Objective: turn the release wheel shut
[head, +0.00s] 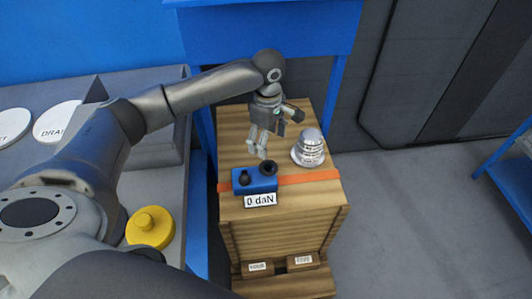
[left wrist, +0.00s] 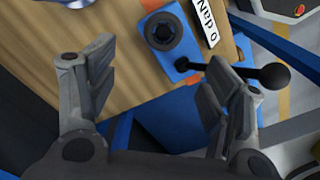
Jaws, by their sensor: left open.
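A blue block (head: 255,181) sits near the front of the wooden crate top, with a "0 daN" label (head: 260,199) on its front. A round black wheel (head: 268,168) is at its right side; the wheel also shows in the left wrist view (left wrist: 163,31). A black lever with a ball end (left wrist: 275,75) stands on the same block. My left gripper (head: 257,150) is open and empty, pointing down above the crate, just behind the block. In the left wrist view its fingers (left wrist: 158,70) are spread, with the wheel beyond them. My right gripper is not in view.
A silver flanged shell (head: 309,150) stands on the crate, right of my gripper. An orange strip (head: 310,177) crosses the crate top (head: 230,140). A yellow knob (head: 150,227) is on the grey bench at left. Grey floor (head: 420,220) lies open to the right.

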